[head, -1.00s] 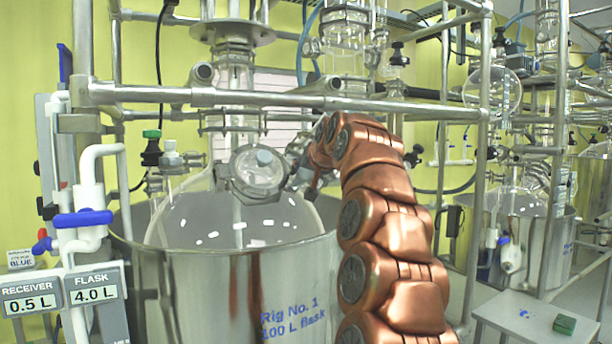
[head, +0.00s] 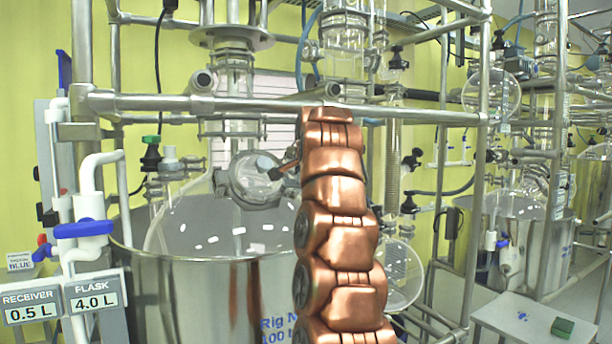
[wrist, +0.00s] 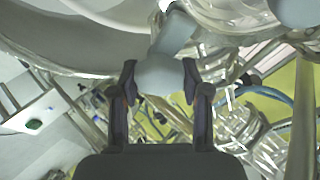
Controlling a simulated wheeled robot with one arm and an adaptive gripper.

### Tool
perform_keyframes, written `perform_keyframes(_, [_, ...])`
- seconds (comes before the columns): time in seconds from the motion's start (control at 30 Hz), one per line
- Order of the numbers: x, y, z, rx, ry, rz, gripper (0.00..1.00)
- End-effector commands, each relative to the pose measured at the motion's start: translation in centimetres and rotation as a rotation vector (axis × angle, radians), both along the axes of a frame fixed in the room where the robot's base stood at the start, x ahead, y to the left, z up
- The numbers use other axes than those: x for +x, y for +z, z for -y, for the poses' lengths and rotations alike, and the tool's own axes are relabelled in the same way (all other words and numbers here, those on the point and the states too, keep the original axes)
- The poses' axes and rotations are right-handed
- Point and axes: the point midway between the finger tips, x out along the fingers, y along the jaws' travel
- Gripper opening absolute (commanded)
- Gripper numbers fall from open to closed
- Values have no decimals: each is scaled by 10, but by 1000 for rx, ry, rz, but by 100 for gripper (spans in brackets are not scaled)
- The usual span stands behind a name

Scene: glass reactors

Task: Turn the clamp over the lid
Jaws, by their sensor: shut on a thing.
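The round glass lid (head: 245,182) sits on the side neck of the large glass flask (head: 185,230), left of my arm in the head view. A small grey-blue piece of the clamp (head: 266,163) shows over its upper right part. In the wrist view the clamp (wrist: 174,38) is a grey bar ending in a rounded knob. My gripper (wrist: 159,78) is shut on this knob, one dark finger on each side. In the head view my arm hides the gripper and the clamp's far end.
The flask stands in a steel bath (head: 200,295). A horizontal metal rail (head: 220,103) crosses in front, above the lid, close to my arm. White piping with a blue valve handle (head: 84,229) stands at left. A side table (head: 510,322) is at lower right.

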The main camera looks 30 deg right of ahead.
Motion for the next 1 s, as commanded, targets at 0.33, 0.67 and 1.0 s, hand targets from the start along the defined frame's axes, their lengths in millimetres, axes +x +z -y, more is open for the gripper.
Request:
perform_keyframes(0.33, [1,1,1,106,-93,10,12])
perform_keyframes(0.67, [0,1,0,176,-148,17,12])
perform_keyframes(1.0, [0,0,0,201,-169,19,12])
